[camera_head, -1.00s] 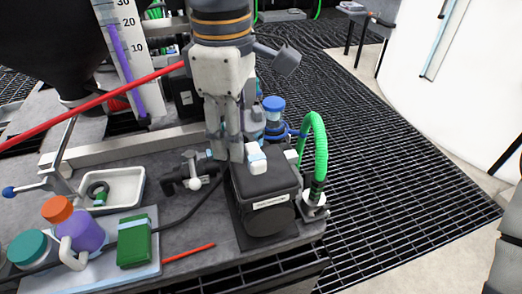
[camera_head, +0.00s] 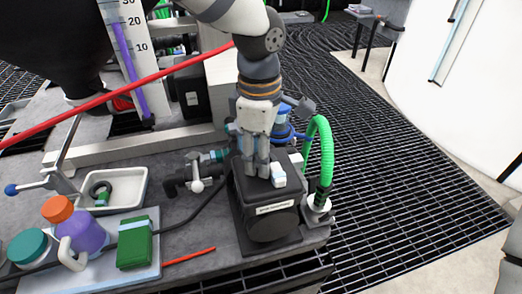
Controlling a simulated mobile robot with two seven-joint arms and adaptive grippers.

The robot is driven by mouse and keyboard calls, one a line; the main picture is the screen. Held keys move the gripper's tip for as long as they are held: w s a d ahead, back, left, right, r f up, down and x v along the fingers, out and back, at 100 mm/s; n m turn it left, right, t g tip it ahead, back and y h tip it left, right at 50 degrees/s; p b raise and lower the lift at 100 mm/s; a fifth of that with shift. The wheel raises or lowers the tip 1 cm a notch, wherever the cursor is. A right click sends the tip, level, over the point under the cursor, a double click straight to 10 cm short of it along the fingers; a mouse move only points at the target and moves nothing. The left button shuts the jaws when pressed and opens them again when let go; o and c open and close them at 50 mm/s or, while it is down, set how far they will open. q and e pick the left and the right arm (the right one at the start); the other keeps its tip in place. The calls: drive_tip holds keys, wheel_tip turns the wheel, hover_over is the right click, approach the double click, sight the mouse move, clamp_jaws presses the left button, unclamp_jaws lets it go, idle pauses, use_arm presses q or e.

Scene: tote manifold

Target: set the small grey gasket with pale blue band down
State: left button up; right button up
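My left gripper (camera_head: 258,173) reaches down from the top, fingers pointing down over the dark box-shaped housing (camera_head: 270,222). The small pale grey gasket with a pale blue band (camera_head: 279,177) is at the fingertips, on their right side, and the fingers look closed on it. It is over the top of the housing, near its front right. I cannot tell whether its underside touches the housing. The fingers hide its left part. My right gripper does not show.
A green hose (camera_head: 326,150) rises right of the housing, with a blue-capped part behind the gripper. A black valve pipe (camera_head: 190,180) is at left. A white tray (camera_head: 137,205) holds a dark ring. A red rod (camera_head: 110,95) crosses the upper left.

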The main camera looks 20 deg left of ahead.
use_arm(q)
drive_tip(key=o, duration=0.3)
wheel_tip(320, 180, up, 12)
drive_tip(key=shift+a+r+p, duration=0.1)
drive_tip(key=shift+r+p, duration=0.1)
drive_tip(key=shift+p, duration=0.15)
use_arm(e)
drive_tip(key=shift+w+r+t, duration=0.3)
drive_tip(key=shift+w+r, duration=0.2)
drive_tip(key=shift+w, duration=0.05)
